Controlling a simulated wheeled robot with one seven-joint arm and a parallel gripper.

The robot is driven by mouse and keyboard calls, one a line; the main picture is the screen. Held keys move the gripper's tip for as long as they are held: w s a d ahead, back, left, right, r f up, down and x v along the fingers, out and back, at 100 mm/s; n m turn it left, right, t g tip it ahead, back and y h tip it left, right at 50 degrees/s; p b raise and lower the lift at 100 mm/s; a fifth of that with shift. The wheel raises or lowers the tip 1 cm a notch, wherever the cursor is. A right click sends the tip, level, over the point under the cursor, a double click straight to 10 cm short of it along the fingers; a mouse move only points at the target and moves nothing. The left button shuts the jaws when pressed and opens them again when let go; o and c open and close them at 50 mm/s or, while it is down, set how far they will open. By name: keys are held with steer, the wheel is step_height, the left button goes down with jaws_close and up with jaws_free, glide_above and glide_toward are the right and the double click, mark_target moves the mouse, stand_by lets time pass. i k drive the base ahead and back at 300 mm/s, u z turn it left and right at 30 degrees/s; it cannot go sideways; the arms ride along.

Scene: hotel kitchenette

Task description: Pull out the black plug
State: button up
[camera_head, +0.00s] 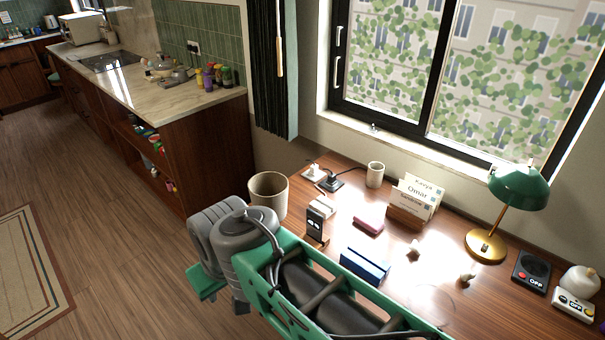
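A small black plug (332,178) stands at the back left of the wooden desk, seated in or on a flat dark base; at this size I cannot tell how they join. A white plug-like piece on a pale base (314,172) sits just left of it. My green and grey arm crosses the bottom middle in front of the desk. My gripper (215,290) is at its lower left end, partly hidden by the arm, and well apart from the black plug. I cannot see whether its fingers are open or shut.
A cup (375,174), card holder (406,216), dark upright stand (317,226), blue block (365,265) and green lamp (518,187) occupy the desk (400,290). The window is behind; the floor at left is open.

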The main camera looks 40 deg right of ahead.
mark_target(331, 180)
steer(key=z, duration=0.15)
steer(key=i, duration=0.8)
steer(key=z, duration=0.95)
steer(key=i, duration=0.55)
steer(key=z, duration=0.55)
